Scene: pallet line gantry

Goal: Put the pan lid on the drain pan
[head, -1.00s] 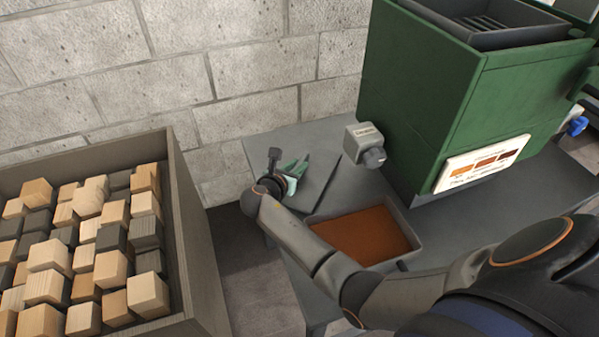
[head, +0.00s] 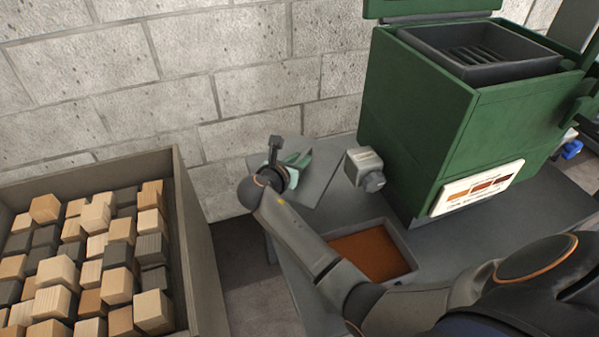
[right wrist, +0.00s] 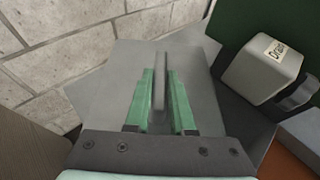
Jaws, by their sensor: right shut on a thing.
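The pan lid (head: 319,184) is a flat grey plate with a raised grip bar (right wrist: 160,88) along its middle. My right gripper (head: 296,168) has its green fingers on either side of this bar and is shut on it; this shows in the right wrist view (right wrist: 160,102). The lid is over the table's far left part, and its gap above the tabletop is hard to judge. The drain pan (head: 403,243) is a grey tray with orange-brown contents, nearer and to the right of the lid. My right forearm hides its near left part. My left gripper is out of view.
A grey box marked "Drain" (head: 364,163) with a dark knob stands right of the lid, against the green cabinet (head: 415,120). The grey table (head: 468,232) carries these. A crate (head: 205,255) of wooden blocks stands at left. A block wall (head: 250,75) rises behind.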

